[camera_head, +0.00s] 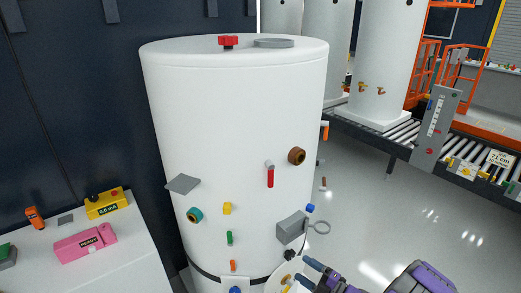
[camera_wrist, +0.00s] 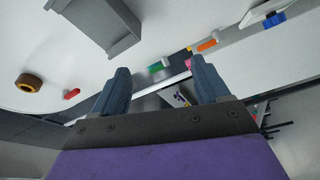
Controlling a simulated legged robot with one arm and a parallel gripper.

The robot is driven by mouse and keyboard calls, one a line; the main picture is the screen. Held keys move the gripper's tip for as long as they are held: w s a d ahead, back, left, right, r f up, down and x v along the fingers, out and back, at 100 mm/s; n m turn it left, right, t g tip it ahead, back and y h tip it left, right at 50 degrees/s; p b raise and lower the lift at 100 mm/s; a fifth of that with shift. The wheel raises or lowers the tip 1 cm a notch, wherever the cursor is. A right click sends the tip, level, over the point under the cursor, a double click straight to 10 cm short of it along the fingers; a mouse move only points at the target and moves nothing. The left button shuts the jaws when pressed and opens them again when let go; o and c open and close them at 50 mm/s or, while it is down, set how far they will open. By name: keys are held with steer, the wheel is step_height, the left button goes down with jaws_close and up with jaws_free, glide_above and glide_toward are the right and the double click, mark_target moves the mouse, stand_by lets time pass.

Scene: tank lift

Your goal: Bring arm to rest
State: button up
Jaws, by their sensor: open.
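My gripper (camera_head: 307,272) is at the bottom of the head view, with its blue fingers spread apart by the lower right side of a tall white tank (camera_head: 245,110). In the wrist view my gripper (camera_wrist: 160,70) is open, with no object held between the fingers. The wrist view looks along the tank's side, with the grey box (camera_wrist: 100,20) near the fingers and the brown ring (camera_wrist: 28,83) and red handle (camera_wrist: 71,94) to the left. In the head view the grey box (camera_head: 291,228) sits on the tank just above my gripper. Part of my arm is cut off by the frame's bottom edge.
A white table (camera_head: 120,235) at left bears a pink box (camera_head: 85,243) and a yellow box (camera_head: 106,205). More tanks (camera_head: 382,60) and a roller conveyor (camera_head: 400,135) stand behind at right. The floor (camera_head: 430,225) right of the tank is clear.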

steer(key=s+a+r+n+g+y, duration=0.25)
steer(key=a+r+n+g, duration=0.25)
steer(key=a+r+n, duration=0.4)
steer(key=s+a+r+n+g+h, duration=0.1)
steer(key=s+a+r+n+g, duration=0.35)
steer(key=s+r+n, duration=0.3)
steer(key=s+a+r+n+g+h, duration=0.1)
steer(key=s+a+r+n+g, duration=0.3)
steer(key=s+r+n+g, duration=0.4)
steer(key=s+d+r+n+t+h, duration=0.1)
steer(key=s+d+n+h, duration=0.2)
steer(key=s+n+h, duration=0.45)
steer(key=s+d+n+h, duration=0.4)
steer(key=s+n, duration=0.6)
steer(key=s+d+r+n+t+h, duration=0.1)
steer(key=s+d+n+t+h, duration=0.1)
steer(key=d+n, duration=0.4)
steer(key=s+d+h, duration=0.1)
steer(key=s, duration=0.1)
steer(key=shift+s+d+r+t+h, duration=0.2)
steer(key=shift+s+d+t+h, duration=0.1)
steer(key=shift+d+t+h, duration=0.1)
